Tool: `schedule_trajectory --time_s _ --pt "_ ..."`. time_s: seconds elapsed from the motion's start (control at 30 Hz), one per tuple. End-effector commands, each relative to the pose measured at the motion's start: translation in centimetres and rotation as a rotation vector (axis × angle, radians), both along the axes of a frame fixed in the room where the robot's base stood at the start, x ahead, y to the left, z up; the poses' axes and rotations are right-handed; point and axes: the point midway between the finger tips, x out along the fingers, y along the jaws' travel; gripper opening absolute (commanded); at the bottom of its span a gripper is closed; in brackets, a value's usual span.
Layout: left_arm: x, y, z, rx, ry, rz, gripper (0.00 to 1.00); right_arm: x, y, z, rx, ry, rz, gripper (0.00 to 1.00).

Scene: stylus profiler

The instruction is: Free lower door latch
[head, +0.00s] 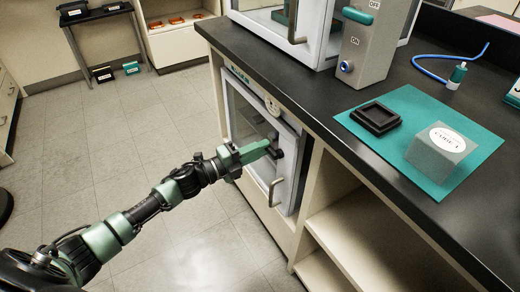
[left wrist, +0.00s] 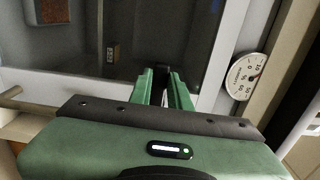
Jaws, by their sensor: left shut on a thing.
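The lower door (head: 247,110) is a glass-paned, light-framed cabinet door under the black bench, and it looks closed. Its dark latch (head: 278,146) sits on the door, at the tip of my left gripper (head: 268,149). In the left wrist view, the two green fingers of my left gripper (left wrist: 161,90) are close together with the dark latch (left wrist: 161,72) between them. The left gripper is shut on the latch. The fingers hide part of the latch, so its exact position is hard to tell. My right gripper is not in view.
A metal door handle (head: 275,192) stands out below the gripper; a round dial (head: 272,105) is above it. The bench edge overhangs the door. A teal mat (head: 460,176) with a black tray (head: 375,117) and a labelled cube (head: 440,154) lies on top.

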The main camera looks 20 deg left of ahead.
Motion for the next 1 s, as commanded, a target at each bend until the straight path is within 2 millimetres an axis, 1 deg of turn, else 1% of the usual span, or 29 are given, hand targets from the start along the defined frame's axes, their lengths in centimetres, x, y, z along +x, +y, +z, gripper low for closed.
schedule_trajectory --time_s 0.27,0.3,0.33,0.37,0.63,0.73,0.87,1.0 --pt "0.0 0.0 0.0 0.005 -0.002 -0.002 0.00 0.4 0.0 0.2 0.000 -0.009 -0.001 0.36" --pt "0.0 0.0 0.0 0.004 -0.002 -0.002 0.29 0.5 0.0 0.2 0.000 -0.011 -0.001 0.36" --pt "0.0 0.0 0.0 0.004 -0.002 -0.002 0.38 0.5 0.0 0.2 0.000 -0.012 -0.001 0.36" --pt "0.0 0.0 0.0 0.004 -0.002 -0.002 0.40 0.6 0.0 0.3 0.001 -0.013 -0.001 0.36" --pt "0.0 0.0 0.0 0.002 -0.001 -0.001 0.40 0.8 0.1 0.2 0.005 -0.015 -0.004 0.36" --pt "-0.4 0.3 -0.1 0.002 0.001 0.000 0.40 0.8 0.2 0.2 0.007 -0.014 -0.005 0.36" --pt "-1.9 1.5 -0.1 0.002 0.004 0.000 0.40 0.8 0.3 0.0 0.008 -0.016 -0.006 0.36" --pt "-3.9 3.0 -0.2 0.004 0.003 -0.001 0.40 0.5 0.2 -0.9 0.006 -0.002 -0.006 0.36"
